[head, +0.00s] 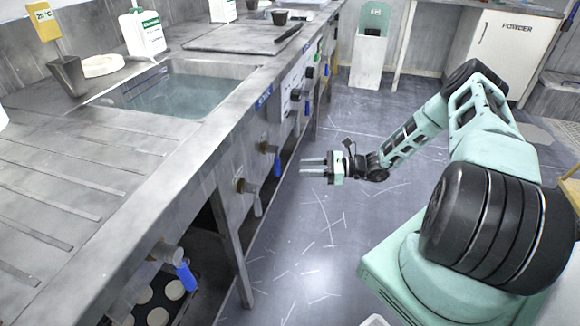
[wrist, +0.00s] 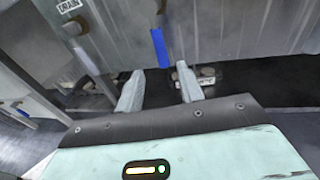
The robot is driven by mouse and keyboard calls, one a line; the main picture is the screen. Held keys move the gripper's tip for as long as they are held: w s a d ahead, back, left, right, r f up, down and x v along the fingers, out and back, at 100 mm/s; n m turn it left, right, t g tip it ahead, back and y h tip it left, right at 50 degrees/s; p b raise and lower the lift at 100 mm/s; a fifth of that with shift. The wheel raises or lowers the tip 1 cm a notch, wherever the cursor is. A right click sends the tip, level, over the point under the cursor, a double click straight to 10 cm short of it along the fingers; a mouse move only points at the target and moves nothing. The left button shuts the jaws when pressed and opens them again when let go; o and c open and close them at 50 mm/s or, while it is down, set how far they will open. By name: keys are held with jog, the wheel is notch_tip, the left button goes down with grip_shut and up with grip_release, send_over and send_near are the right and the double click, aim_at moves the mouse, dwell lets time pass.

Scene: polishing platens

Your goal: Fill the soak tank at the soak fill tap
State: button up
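The tank (head: 215,69) is a rectangular basin sunk in the grey bench at the left of the head view, with clear bluish water (head: 180,95) in it. I cannot tell which is the soak fill tap. My gripper (head: 302,167) is open and empty, in the air right of the bench front. In the wrist view, a blue handle (wrist: 160,47) hangs beyond the fingers (wrist: 157,84), apart from them.
A DRAIN label (wrist: 68,5) shows in the wrist view. A bench leg (head: 232,250) stands below the taps. The floor (head: 300,260) by my gripper is clear.

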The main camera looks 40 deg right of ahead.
jog(key=v, duration=0.7)
jog(key=shift+s+d, duration=0.15)
jog(key=shift+d, duration=0.1)
